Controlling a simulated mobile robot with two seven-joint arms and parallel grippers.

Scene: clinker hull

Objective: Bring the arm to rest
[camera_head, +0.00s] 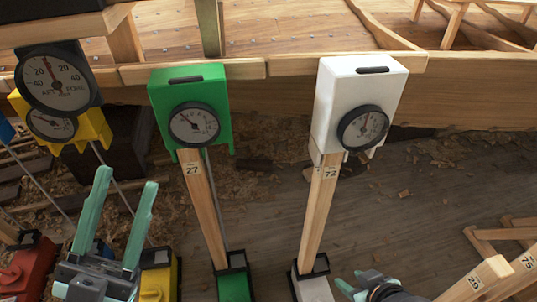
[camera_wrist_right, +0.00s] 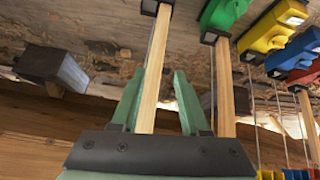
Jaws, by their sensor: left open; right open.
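My left gripper (camera_head: 126,180) is at the lower left of the head view, its two green fingers apart and pointing up, with nothing between them. My right gripper (camera_head: 362,284) shows only partly at the bottom edge, right of the white gauge box's post. In the right wrist view its green fingers (camera_wrist_right: 157,76) are spread, and a wooden post (camera_wrist_right: 150,85) shows in the gap between them. I cannot tell whether the post is between the fingers or beyond them. No contact shows.
A green gauge box (camera_head: 188,92) and a white gauge box (camera_head: 358,88) stand on wooden posts marked 27 and 72. A yellow box (camera_head: 92,128) and a dark dial box (camera_head: 57,82) are at left. The planked hull (camera_head: 440,95) runs behind. Wooden pieces (camera_head: 492,275) lie lower right.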

